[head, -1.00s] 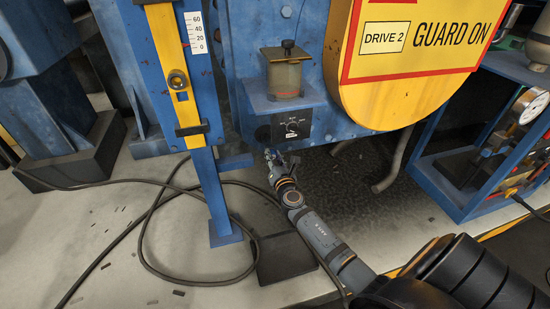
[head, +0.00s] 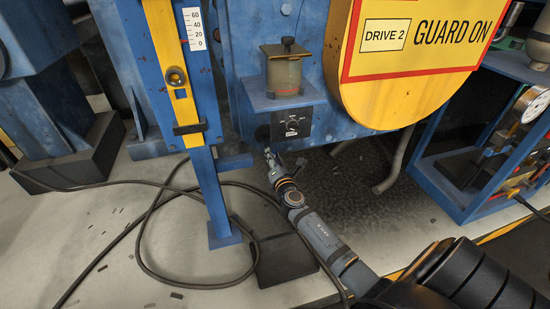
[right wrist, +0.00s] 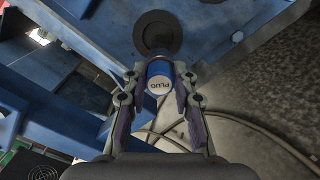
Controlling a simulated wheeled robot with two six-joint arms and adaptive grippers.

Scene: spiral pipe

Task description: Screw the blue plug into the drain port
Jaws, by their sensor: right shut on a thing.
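The blue plug (right wrist: 159,70) sits between the two fingers of my right gripper (right wrist: 158,88) in the right wrist view. Its pale end face with the word PLUG, upside down, points at the camera. The dark round drain port (right wrist: 157,30) lies just beyond the plug's far end. I cannot tell whether the plug's far end is inside the port or just in front of it. In the head view my right gripper (head: 270,158) is low by the blue housing, beneath the dial panel, and the plug is too small to make out. My left gripper is not in view.
A dial panel (head: 291,126) sits just above my right gripper, below a small cylindrical pot (head: 285,72). A blue post (head: 213,190) stands to the left. The yellow guard (head: 395,95) is to the upper right. A black cable (head: 150,240) lies on the floor.

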